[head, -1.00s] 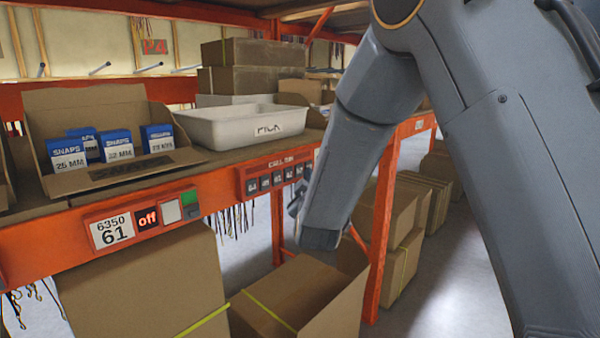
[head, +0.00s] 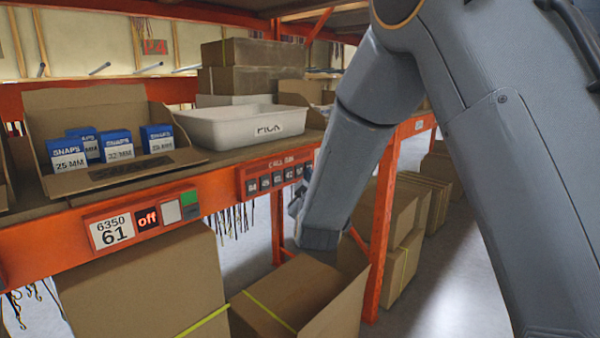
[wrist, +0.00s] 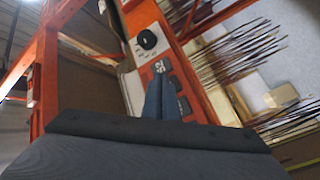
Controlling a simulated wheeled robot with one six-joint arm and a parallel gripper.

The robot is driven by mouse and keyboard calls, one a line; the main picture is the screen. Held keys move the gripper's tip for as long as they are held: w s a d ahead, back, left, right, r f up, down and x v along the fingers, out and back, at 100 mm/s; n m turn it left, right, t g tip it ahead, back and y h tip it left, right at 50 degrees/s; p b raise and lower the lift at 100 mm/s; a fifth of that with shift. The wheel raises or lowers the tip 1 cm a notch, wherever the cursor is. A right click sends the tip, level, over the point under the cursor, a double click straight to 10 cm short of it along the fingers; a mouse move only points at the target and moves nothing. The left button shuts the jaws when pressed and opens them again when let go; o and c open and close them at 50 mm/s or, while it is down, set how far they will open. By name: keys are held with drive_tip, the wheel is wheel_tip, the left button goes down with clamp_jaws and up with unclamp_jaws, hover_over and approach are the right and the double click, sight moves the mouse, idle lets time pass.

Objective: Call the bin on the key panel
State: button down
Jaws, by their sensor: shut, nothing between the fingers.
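The red key panel (head: 275,176), headed "CALL BIN", is fixed to the orange shelf beam and has a row of dark numbered keys. Its right end is hidden behind my arm in the head view. In the wrist view the panel (wrist: 150,40) runs diagonally, with a black round knob or dial on a white plate near its upper end. My gripper (wrist: 162,88) is shut and empty, its fingertips over the panel beside a key that seems to read 52. I cannot tell whether the tips touch a key. In the head view the fingers are mostly hidden behind my wrist.
A label unit (head: 140,222) reads "6350 61" and "off", with white and green buttons. A white tote (head: 235,126) marked PICK and an open carton (head: 90,180) of blue SNAPS boxes stand on the shelf. An orange post (head: 379,240) and cardboard boxes (head: 145,280) stand close below.

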drive_tip(key=shift+w+a, duration=0.1)
drive_tip(key=shift+a, duration=0.05)
idle(0.7)
drive_tip(key=shift+w+a, duration=0.15)
drive_tip(key=shift+a, duration=0.05)
drive_tip(key=shift+w+a, duration=0.25)
drive_tip(key=shift+a, duration=0.1)
idle(0.8)
drive_tip(key=shift+d, duration=0.1)
drive_tip(key=shift+s+d, duration=0.5)
drive_tip(key=shift+d, duration=0.1)
idle(0.3)
drive_tip(key=shift+s+d, duration=0.8)
drive_tip(key=shift+d, duration=0.2)
drive_tip(key=shift+s+d, duration=0.75)
drive_tip(key=shift+d, duration=0.2)
